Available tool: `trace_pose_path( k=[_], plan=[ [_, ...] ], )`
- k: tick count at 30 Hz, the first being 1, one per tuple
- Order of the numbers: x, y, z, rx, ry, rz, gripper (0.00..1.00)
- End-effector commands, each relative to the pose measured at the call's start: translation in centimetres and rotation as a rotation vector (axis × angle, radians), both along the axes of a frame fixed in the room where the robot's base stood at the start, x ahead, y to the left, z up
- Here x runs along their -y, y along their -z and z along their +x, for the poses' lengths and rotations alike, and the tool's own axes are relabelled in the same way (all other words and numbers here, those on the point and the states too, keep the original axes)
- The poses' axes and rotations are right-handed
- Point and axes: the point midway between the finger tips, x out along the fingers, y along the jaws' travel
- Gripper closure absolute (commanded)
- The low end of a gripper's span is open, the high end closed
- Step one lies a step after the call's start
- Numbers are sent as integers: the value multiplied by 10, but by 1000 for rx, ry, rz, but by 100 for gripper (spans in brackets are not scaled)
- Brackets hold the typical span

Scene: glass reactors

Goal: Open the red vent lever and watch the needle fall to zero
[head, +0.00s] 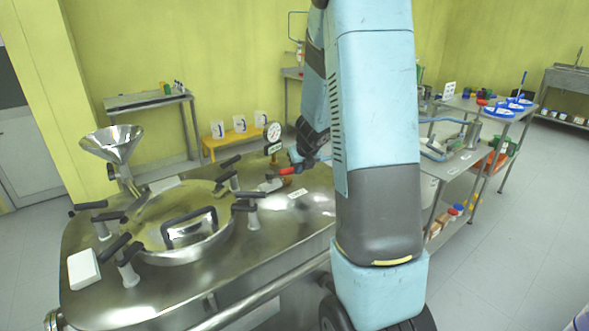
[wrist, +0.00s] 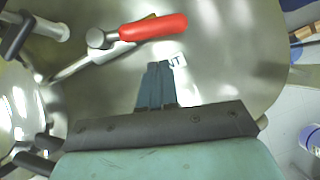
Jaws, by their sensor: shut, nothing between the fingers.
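The red vent lever (wrist: 153,27) shows in the wrist view as a red grip on a metal stem, just beyond my fingertips. In the head view the red lever (head: 288,171) is on the right part of the steel reactor lid (head: 290,215). My gripper (wrist: 158,68) is shut and empty, its blue-grey fingers together over the lid, apart from the lever in the picture. A white label ending in "NT" (wrist: 177,60) lies beside the fingertips.
The lid carries a round hatch (head: 185,235) with several black-handled clamps around it and a steel funnel (head: 112,144) at left. A side table with blue dishes (head: 499,112) stands at right. Yellow bench (head: 232,137) behind; open floor at right.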

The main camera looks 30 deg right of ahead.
Motion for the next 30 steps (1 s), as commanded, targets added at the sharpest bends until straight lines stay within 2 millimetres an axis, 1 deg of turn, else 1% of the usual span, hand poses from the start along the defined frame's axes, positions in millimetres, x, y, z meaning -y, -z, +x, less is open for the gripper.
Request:
trace_pose_path(
  k=[1, 6, 12, 25, 28, 30],
  plan=[
    [2, 5, 2, -2, 4, 1, 100],
    [2, 15, 22, -1, 0, 0, 100],
    [3, 20, 35, -1, 0, 0, 100],
    [3, 21, 38, 0, -1, -1, 100],
    [-2, 21, 40, 0, -19, 0, 100],
    [-10, 22, 43, 0, -49, 0, 100]
  ],
)
